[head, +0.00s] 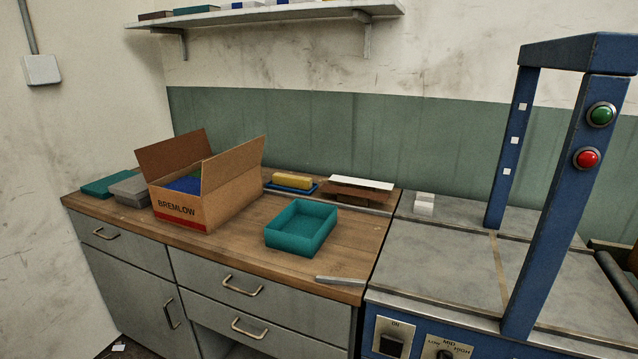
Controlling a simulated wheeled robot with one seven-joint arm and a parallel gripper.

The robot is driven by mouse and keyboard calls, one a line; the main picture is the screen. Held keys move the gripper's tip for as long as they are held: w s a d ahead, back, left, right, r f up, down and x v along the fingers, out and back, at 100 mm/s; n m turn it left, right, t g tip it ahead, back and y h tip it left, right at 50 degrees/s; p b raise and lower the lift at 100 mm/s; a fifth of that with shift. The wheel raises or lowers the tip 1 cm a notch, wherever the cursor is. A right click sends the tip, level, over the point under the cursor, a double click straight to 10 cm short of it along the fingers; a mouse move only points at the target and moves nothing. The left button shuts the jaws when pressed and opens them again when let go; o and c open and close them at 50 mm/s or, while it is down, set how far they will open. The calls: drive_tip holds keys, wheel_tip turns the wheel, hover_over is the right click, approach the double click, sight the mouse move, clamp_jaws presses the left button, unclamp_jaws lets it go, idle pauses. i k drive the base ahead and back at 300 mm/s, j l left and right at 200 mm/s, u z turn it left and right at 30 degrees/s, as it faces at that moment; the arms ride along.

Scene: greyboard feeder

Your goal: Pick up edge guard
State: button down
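No thing in the head view is marked as the edge guard. A short, pale grey strip (341,280) lies at the front right edge of the wooden counter and may be it. A small stack of white pieces (424,204) on the grey machine bed, just right of the counter, is another possible match. It is too small to tell its shape. My gripper is not in view.
The wooden counter (352,258) holds an open cardboard box (215,203), a teal tray (301,227), a yellow block (291,181) and stacked boards (358,189). The blue machine frame (561,200) rises at the right. The counter is clear between tray and strip.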

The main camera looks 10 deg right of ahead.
sight(421, 209)
drive_tip(key=i+j, duration=0.35)
drive_tip(key=i, duration=0.15)
drive_tip(key=i+j, duration=0.35)
drive_tip(key=i, duration=0.15)
drive_tip(key=i+j+z, duration=0.15)
drive_tip(key=z, duration=0.25)
drive_tip(key=i+j+z, duration=0.2)
drive_tip(key=z, duration=0.25)
drive_tip(key=i+j+z, duration=0.15)
drive_tip(key=j+z, duration=0.25)
drive_tip(key=k+l+z, duration=0.1)
drive_tip(key=z, duration=0.55)
drive_tip(key=i+z, duration=0.1)
drive_tip(key=z, duration=0.25)
